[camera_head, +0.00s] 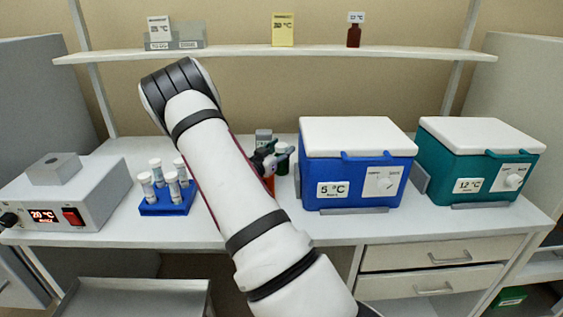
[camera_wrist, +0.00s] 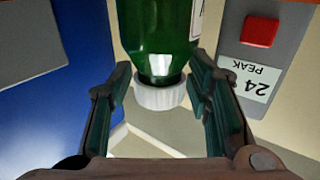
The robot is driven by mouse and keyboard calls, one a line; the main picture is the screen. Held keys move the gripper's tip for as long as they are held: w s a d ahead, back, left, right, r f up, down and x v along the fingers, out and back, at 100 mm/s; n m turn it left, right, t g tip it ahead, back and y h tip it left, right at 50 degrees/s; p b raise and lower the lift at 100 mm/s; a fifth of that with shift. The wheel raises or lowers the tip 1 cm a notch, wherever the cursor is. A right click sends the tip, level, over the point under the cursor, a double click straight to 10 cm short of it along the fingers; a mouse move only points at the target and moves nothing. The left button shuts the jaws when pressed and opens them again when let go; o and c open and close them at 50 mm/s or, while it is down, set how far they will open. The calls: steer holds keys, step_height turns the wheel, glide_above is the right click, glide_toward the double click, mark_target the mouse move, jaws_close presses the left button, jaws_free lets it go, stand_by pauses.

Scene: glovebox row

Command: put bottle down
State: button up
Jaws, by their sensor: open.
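A green bottle (camera_wrist: 158,28) with a white cap (camera_wrist: 160,95) is between the fingers of my gripper (camera_wrist: 160,72) in the wrist view. The fingers are open, with a gap visible on both sides of the cap. The bottle (camera_head: 283,162) also shows in the head view, on the bench between the blue tube rack and the blue cooler. My gripper (camera_head: 266,158) is beside it there, partly hidden behind my arm. Whether the bottle's base touches the bench is hidden.
The blue 5 °C cooler (camera_head: 357,165) stands right of the bottle, the teal 12 °C cooler (camera_head: 475,165) farther right. A grey device with a red button (camera_wrist: 260,31) is close to the gripper. A blue tube rack (camera_head: 167,205) and a heater box (camera_head: 65,190) stand left.

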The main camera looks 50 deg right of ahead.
steer(key=shift+c, duration=0.3)
jaws_close()
steer(key=shift+r, duration=0.1)
